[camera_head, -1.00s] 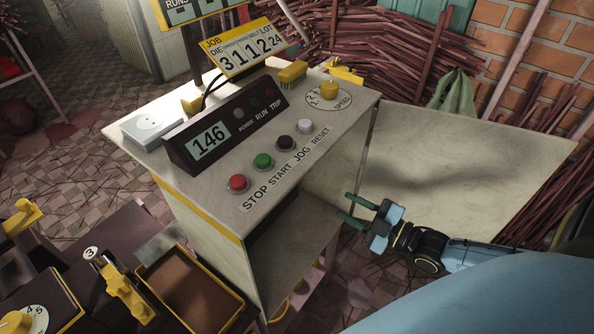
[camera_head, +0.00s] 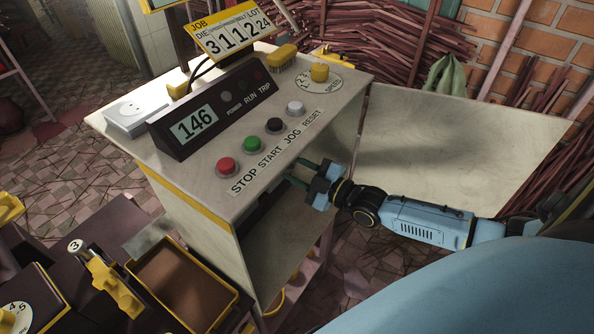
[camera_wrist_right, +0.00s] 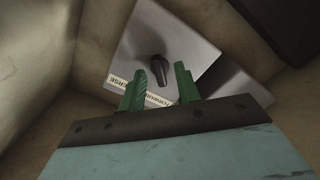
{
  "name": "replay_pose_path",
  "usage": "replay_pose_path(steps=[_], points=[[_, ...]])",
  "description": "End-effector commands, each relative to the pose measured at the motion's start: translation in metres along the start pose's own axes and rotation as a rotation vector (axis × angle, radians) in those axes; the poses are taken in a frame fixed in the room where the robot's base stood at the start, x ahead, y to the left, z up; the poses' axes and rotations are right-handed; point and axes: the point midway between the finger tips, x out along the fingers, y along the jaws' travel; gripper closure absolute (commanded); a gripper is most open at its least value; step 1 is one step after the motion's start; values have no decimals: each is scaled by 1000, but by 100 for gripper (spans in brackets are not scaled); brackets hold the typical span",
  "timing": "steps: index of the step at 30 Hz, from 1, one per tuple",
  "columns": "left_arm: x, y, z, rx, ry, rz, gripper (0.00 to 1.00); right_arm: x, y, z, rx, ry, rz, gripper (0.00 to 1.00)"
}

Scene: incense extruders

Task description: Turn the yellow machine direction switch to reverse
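The machine console (camera_head: 209,226) has a pale top and a yellow-trimmed edge. In the right wrist view a light plate (camera_wrist_right: 186,52) carries a dark switch knob (camera_wrist_right: 150,68) and a label (camera_wrist_right: 139,88), partly covered by a finger, with letters ending in "ERSE". The knob's exact setting is hard to read. My right gripper (camera_head: 302,173) is at the console's open side, just below the top. The switch is hidden in the head view. My left gripper is not in view.
The console top carries red, green, black and white buttons (camera_head: 250,144), a yellow speed knob (camera_head: 319,72) and a display reading 146 (camera_head: 195,124). A pale panel (camera_head: 455,140) lies right of the console. A yellow-rimmed tray (camera_head: 233,298) stands front left.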

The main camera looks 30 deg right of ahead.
Motion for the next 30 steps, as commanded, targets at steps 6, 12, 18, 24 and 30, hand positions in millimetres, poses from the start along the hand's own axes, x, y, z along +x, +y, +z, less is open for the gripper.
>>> replay_pose_path(steps=[6,12,18,24,30], points=[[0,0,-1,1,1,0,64,2,0,0,0,0,0,67],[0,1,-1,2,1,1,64,2,0,0,1,0,0,83],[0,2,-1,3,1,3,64,1,0,0,1,0,0,100],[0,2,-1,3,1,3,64,1,0,0,10,0,0,100],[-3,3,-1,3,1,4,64,1,0,0,69,-1,0,100]])
